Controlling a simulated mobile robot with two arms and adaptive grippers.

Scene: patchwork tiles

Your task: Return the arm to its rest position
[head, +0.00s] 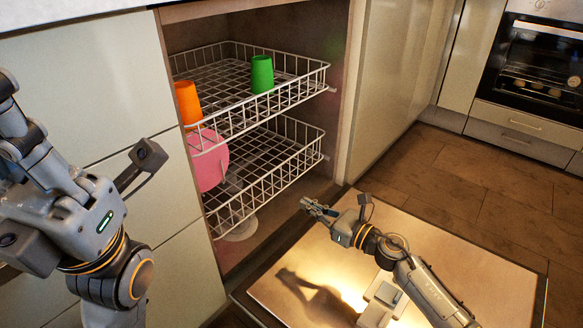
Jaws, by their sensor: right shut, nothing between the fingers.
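My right gripper (308,204) is shut and empty. It is above the inner face of the lowered dishwasher door (460,262), in front of the lower rack and apart from it. My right arm reaches in from the bottom right. My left gripper (14,112) is at the left edge, in front of the pale cabinet fronts. Its fingers are partly cut off by the frame, and I cannot tell whether they are open or shut.
The upper wire rack (309,90) holds an orange cup (188,102) and a green cup (262,74). A pink plate (209,162) stands in the lower rack (262,192). An oven (541,65) is at the back right. Brown floor (480,180) is clear right of the door.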

